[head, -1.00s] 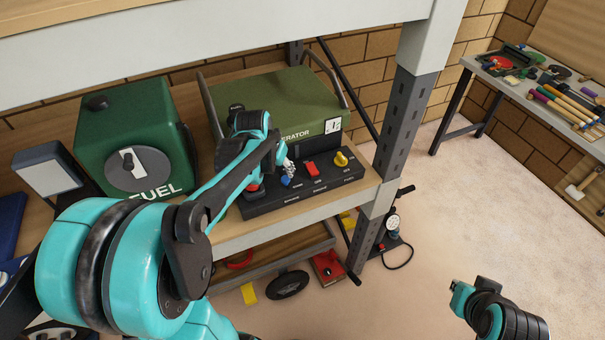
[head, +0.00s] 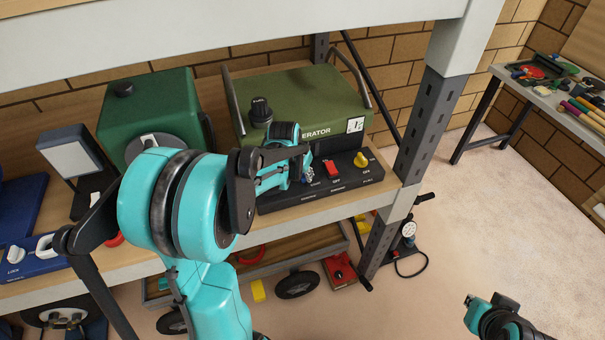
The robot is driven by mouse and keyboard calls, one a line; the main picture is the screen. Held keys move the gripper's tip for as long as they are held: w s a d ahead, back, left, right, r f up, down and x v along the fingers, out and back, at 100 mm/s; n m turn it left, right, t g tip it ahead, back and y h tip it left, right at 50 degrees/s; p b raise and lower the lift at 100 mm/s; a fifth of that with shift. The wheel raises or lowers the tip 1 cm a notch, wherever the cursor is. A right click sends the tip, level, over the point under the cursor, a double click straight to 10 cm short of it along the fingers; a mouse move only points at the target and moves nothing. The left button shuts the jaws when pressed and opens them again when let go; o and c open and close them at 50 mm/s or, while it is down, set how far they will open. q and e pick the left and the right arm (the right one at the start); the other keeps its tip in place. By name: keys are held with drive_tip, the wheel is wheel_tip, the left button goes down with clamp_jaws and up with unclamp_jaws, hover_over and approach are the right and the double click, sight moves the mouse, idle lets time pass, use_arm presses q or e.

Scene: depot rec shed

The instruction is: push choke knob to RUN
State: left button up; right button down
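The generator (head: 318,100) is a green box on the shelf with a black control panel (head: 345,190) along its front. The panel carries a red switch (head: 331,168) and a yellow knob (head: 360,159). The panel's labels are too small to read, so I cannot tell which control is the choke knob. My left gripper (head: 307,175) is at the panel, just left of the red switch, and hides the panel's left part. Whether it touches anything is unclear, and its finger opening is hidden. My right gripper (head: 470,299) is low at the right, over the floor, away from the shelf.
A green fuel tank (head: 150,103) stands left of the generator, its dial partly behind my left arm. A shelf post (head: 425,125) rises right of the panel, and an upper shelf (head: 230,25) hangs above. A floor pump (head: 408,240) stands by the post. Open floor lies right.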

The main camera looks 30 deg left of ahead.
use_arm(q)
clamp_jaws()
drive_tip(key=w+a, duration=0.3)
drive_tip(key=shift+w+a, duration=0.1)
drive_tip(key=shift+a, duration=0.25)
drive_tip(key=o, duration=0.9)
unclamp_jaws()
drive_tip(key=shift+c, duration=0.2)
drive_tip(key=v, duration=1.2)
drive_tip(key=shift+d, duration=0.1)
